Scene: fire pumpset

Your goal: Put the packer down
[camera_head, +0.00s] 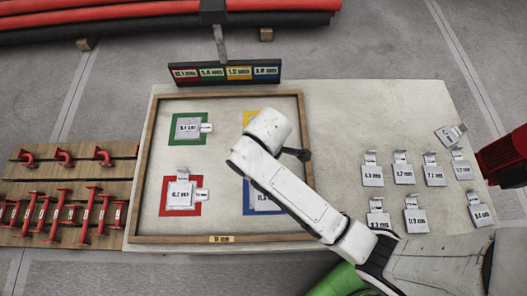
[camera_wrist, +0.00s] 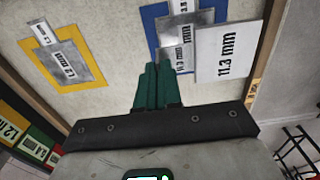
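My gripper (camera_wrist: 165,70) has dark green fingers close together at the edge of a white-faced packer marked 11.3 mm (camera_wrist: 225,52). They appear shut on its small tab, though the contact is partly hidden. The packer looks larger and nearer than the grey packer (camera_wrist: 190,28) behind it, so it seems to be above it. The grey packer lies in the blue square (camera_wrist: 150,22).
The wooden-framed board (camera_head: 137,205) has a green square (camera_head: 205,118), a red square (camera_head: 168,208) with stacked packers and a yellow square (camera_head: 247,116). Several loose packers (camera_head: 403,172) lie to the right. A label stand (camera_head: 225,72) stands behind; red fittings (camera_head: 85,205) lie left.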

